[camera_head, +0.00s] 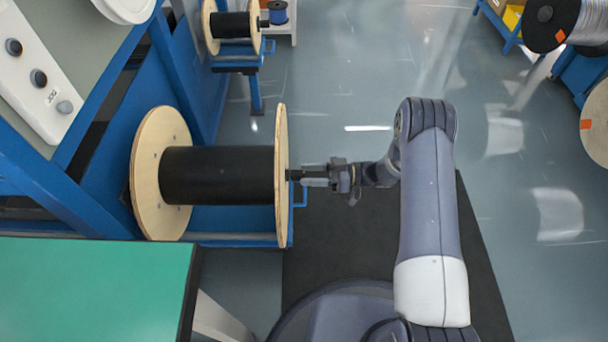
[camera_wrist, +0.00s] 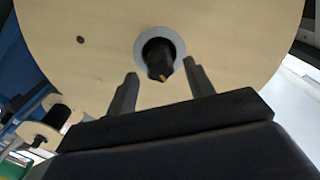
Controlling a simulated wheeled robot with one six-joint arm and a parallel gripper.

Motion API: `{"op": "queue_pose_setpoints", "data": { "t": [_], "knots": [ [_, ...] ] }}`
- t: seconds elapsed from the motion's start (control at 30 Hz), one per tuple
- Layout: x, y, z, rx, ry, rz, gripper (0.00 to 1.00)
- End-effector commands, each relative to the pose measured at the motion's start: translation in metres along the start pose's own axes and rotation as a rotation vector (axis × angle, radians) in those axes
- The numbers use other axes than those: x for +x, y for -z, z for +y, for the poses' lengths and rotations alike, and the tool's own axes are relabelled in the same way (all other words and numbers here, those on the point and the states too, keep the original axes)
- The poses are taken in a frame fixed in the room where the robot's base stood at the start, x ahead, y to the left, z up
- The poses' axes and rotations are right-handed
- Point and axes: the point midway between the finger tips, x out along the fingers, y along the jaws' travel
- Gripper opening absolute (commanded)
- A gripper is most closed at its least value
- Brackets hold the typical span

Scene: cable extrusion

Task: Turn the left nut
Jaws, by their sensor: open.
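A large wooden cable reel (camera_head: 282,170) with a black drum (camera_head: 217,175) lies across a blue frame at the left of the head view. In the wrist view its round flange (camera_wrist: 215,50) fills the upper part. A dark nut or shaft end (camera_wrist: 160,58) sticks out of the pale ring at the flange's centre, with a small orange-brown mark on it. My gripper (camera_head: 312,175) is at the right flange, in line with the reel's axle. In the wrist view my gripper (camera_wrist: 162,90) is open, with one finger on each side of the shaft end. I cannot tell whether either finger touches it.
A green-topped table (camera_head: 95,285) stands at the lower left. A blue machine frame (camera_head: 85,150) with a white knobbed panel (camera_head: 38,75) is at the left. A smaller reel (camera_head: 232,25) stands behind. The floor (camera_head: 350,90) behind my arm is clear.

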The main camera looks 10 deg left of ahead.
Motion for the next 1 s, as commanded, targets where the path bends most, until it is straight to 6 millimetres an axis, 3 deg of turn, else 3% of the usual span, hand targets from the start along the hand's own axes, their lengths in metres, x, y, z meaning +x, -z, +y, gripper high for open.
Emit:
{"op": "queue_pose_setpoints", "data": {
  "t": [0.2, 0.5, 1.0],
  "knots": [
    [0.018, -0.001, 0.0, 0.0, 0.001, -0.001, 0.5],
    [0.02, 0.0, 0.0, 0.0, 0.0, 0.0, 0.5],
    [0.019, 0.0, 0.0, 0.0, 0.0, 0.0, 0.09]
  ]
}}
